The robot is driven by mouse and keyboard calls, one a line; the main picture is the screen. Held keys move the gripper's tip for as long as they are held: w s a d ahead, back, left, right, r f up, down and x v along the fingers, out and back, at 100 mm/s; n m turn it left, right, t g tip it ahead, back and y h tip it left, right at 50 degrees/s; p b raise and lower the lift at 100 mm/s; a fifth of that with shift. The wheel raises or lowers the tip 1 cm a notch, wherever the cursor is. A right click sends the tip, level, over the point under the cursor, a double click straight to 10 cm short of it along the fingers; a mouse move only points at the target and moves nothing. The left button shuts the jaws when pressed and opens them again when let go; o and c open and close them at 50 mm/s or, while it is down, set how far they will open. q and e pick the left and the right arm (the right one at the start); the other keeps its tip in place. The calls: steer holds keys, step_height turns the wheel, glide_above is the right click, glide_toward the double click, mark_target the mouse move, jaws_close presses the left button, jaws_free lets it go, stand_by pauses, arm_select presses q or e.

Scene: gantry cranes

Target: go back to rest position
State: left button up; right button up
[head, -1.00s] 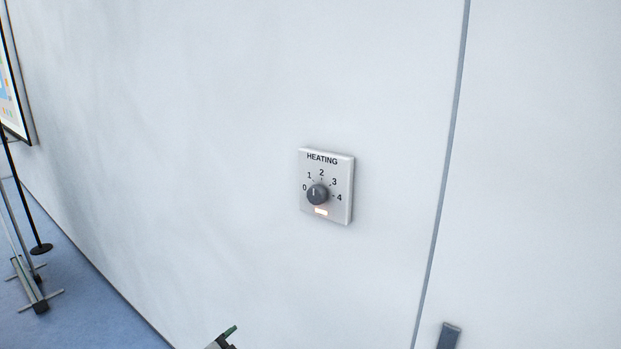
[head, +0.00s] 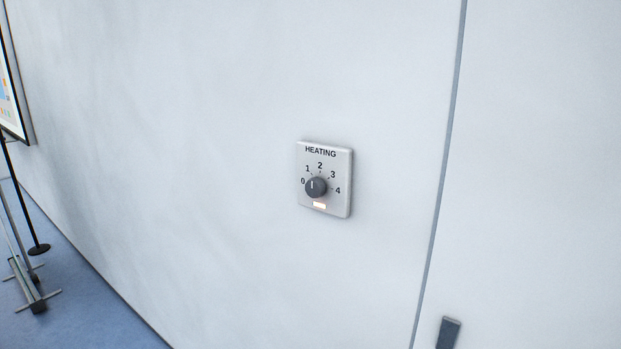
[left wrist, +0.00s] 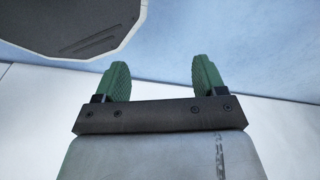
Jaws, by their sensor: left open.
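My left gripper (left wrist: 158,82) shows in the left wrist view, with two green ribbed fingers spread apart and nothing between them. It is out of the head view. My right gripper is in neither view. In the head view a white heating panel (head: 342,205) is fixed to the wall, with a dark round knob (head: 316,187) and a scale from 0 to 4. The knob's white mark points roughly upward, about between 1 and 2. A small lamp (head: 319,206) below the knob is lit. No gripper touches the panel.
The pale wall (head: 180,130) fills most of the head view, with a grey vertical seam (head: 441,170). A dark grey piece (head: 448,333) shows at the bottom right. Stands (head: 38,305) and a framed board (head: 12,100) are at the left. Blue floor (head: 75,300) is clear beside the wall.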

arm_select(q)
steer(key=s, duration=0.3)
steer(key=shift+s+d+f+g, duration=0.2)
steer(key=shift+s+g, duration=0.1)
steer(key=shift+g, duration=0.1)
stand_by(0.5)
